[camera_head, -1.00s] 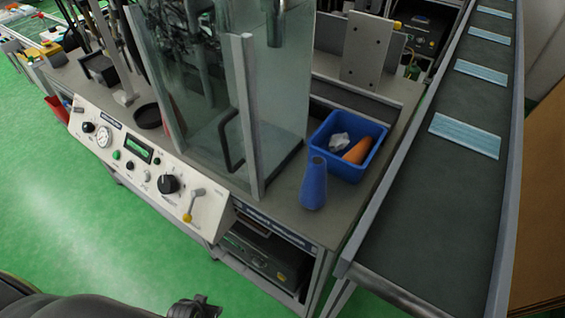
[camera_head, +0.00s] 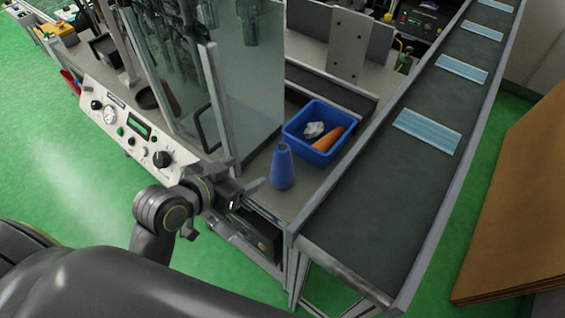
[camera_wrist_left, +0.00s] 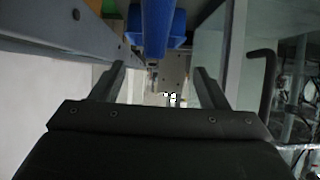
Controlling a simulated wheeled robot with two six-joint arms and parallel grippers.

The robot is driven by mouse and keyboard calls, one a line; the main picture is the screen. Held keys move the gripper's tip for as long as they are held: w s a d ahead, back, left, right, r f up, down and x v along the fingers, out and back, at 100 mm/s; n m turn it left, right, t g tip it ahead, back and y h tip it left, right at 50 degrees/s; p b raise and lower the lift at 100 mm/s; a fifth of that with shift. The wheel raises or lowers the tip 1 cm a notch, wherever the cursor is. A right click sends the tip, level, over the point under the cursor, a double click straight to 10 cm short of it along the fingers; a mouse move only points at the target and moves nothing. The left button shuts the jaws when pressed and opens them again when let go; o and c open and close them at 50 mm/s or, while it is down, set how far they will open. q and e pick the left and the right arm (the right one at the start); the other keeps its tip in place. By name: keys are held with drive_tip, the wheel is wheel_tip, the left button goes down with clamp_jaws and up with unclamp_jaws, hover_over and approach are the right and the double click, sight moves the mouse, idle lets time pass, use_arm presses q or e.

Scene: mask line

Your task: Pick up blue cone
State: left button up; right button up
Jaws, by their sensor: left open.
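The blue cone (camera_head: 282,167) stands upright on the grey bench top near its front right corner, just in front of a blue bin. My left gripper (camera_head: 248,188) is just left of the cone and nearer to me, apart from it, at the bench's front edge. In the left wrist view, the gripper (camera_wrist_left: 160,82) has its two fingers spread with nothing between them. The cone (camera_wrist_left: 157,25) shows at the top of that view, beyond the fingertips. My right gripper is not in view.
The blue bin (camera_head: 292,130) holds an orange cone (camera_head: 328,139) and a crumpled white piece (camera_head: 313,129). A glass guard (camera_head: 248,75) stands left of the cone. A conveyor (camera_head: 385,190) with several blue masks runs along the right. A control panel (camera_head: 128,130) is at the left.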

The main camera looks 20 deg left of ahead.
sight(276, 157)
use_arm(q)
drive_tip(key=x, duration=1.1)
drive_tip(key=shift+w+d+r+b, duration=0.15)
drive_tip(key=shift+d+r+b, duration=0.05)
drive_tip(key=shift+r+b, duration=0.15)
drive_tip(key=shift+w+d+f, duration=0.1)
drive_tip(key=shift+w+f, duration=0.1)
drive_tip(key=shift+w, duration=0.15)
drive_tip(key=shift+w+d+f+p, duration=0.25)
drive_tip(key=shift+w+f+p, duration=0.05)
drive_tip(key=shift+w, duration=0.05)
drive_tip(key=x, duration=0.4)
drive_tip(key=shift+s+d+f+p, duration=0.1)
drive_tip(key=shift+f+p, duration=0.05)
drive_tip(key=shift+p, duration=0.25)
drive_tip(key=shift+c, duration=0.2)
drive_tip(key=c, duration=1.2)
